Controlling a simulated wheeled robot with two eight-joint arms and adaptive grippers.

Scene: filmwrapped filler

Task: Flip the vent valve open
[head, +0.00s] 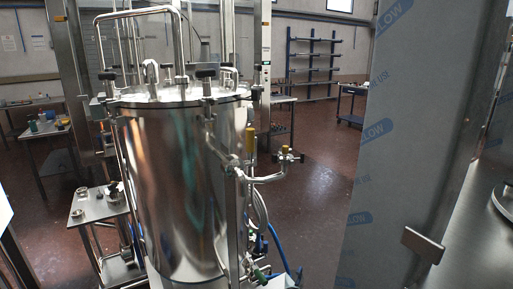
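A tall shiny steel tank (178,190) stands left of centre in the head view, with pipes and dark knobs on its lid (165,97). A bent steel pipe (262,179) comes off its right side. A small valve with a yellow part (250,139) stands upright on this piping. Another small brass-coloured fitting with dark ends (286,153) sits at the pipe's outer end. I cannot tell which of these is the vent valve, or whether it is open or shut. Neither of my grippers shows in this view.
A film-wrapped panel (385,150) with a handle (423,244) stands at the right. A small metal stand (97,204) is at the tank's left. Blue hoses (279,250) hang low beside the tank. Red-brown floor (318,185) is clear between tank and panel; shelving (313,62) stands behind.

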